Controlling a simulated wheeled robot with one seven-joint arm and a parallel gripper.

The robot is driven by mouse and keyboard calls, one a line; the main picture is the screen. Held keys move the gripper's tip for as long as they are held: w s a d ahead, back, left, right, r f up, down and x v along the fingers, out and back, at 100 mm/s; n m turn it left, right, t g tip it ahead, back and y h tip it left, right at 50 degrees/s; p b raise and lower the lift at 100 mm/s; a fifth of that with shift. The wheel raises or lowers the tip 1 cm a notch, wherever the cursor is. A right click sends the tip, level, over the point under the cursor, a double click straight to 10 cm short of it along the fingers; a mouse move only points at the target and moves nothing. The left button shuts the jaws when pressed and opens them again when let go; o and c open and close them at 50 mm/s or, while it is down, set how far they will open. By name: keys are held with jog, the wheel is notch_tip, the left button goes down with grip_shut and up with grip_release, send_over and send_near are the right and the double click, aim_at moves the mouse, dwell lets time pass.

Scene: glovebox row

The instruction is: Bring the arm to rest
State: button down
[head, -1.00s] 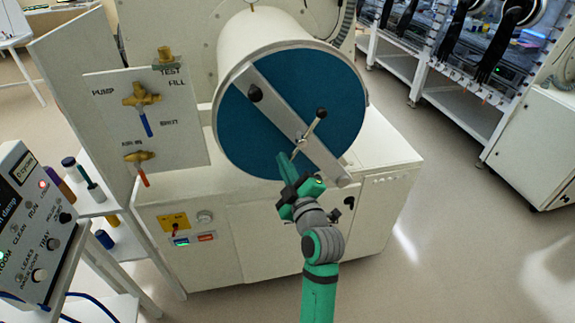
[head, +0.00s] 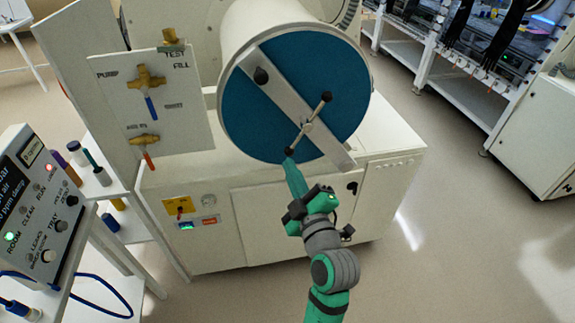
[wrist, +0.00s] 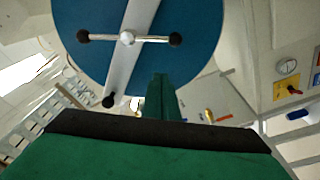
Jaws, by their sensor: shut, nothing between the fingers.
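My gripper (head: 291,163) is green, with its fingers shut and nothing between them. In the head view its tips overlap the lower edge of the blue round door (head: 245,105), just below the lower black knob of the door's T-handle (head: 308,126). I cannot tell from the picture whether they touch. In the wrist view the shut fingers (wrist: 160,85) point toward the blue door (wrist: 190,60), with the handle bar (wrist: 128,38) above and left of them. My arm reaches up from the bottom of the head view.
The door closes a white cylinder on a white cabinet (head: 270,215). A valve panel (head: 185,105) stands at the left, and a control box (head: 40,200) with lit lamps at the far left. White glovebox stands (head: 455,75) are at the right. The floor (head: 440,230) at right is clear.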

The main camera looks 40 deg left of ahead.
dwell(0.3)
jog(key=s+d+f+m+t+h, duration=0.3)
jog(key=s+d+f+m+h, duration=0.15)
jog(key=d+f+m, duration=0.45)
jog(key=s+d+f+m+t+h, duration=0.25)
jog(key=d+f+m+h, duration=0.4)
jog(key=d+f, duration=0.35)
jog(key=s+d+f+m+h, duration=0.2)
jog(key=s+d, duration=0.4)
jog(key=s, duration=0.5)
jog(key=s+d+f+m+h, duration=0.2)
jog(key=s+d+m, duration=0.2)
jog(key=s, duration=0.8)
jog(key=shift+d+f+g+h, duration=0.35)
jog(key=shift+d+g, duration=0.1)
jog(key=shift+d, duration=0.55)
